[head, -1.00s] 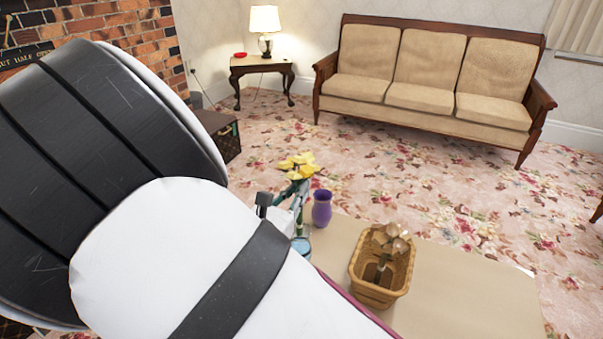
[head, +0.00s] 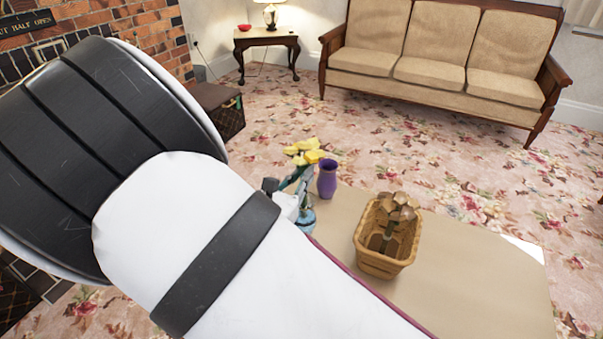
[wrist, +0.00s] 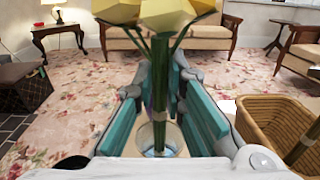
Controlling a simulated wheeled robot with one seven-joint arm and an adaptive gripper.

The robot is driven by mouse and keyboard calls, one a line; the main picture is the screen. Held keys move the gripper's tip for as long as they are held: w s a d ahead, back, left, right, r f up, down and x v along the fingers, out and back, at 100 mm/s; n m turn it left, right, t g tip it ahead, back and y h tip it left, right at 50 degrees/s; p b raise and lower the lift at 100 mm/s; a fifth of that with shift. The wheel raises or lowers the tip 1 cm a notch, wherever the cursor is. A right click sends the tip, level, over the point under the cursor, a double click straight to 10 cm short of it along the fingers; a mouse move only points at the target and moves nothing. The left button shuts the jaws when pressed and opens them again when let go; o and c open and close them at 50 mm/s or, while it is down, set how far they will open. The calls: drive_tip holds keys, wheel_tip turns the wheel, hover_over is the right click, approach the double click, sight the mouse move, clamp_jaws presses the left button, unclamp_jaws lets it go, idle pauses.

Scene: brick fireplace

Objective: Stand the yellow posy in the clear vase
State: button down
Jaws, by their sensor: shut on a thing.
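The yellow posy (head: 306,153) has yellow blooms on green stems; its blooms (wrist: 160,14) fill the top of the wrist view. My gripper (wrist: 160,98) is shut on the posy's stems and holds it upright. The clear vase (head: 307,222) stands on the table's left end, partly hidden by my arm. In the wrist view the vase's rim (wrist: 142,138) shows between the finger pads, with the stem's lower end lined up with its mouth. I cannot tell how far the stem reaches inside.
A purple vase (head: 327,182) stands close behind the clear vase. A wicker basket (head: 383,262) holding brown-topped things stands to the right on the beige table (head: 470,285). The table's right part is clear. A sofa (head: 440,60) and side table (head: 266,38) are farther back.

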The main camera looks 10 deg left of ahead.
drive_tip(key=shift+f+b, duration=0.8)
drive_tip(key=shift+f, duration=0.7)
drive_tip(key=c, duration=1.6)
unclamp_jaws()
drive_tip(key=shift+o, duration=0.2)
drive_tip(key=v, duration=1.2)
drive_tip(key=shift+f, duration=0.1)
drive_tip(key=shift+s, duration=0.1)
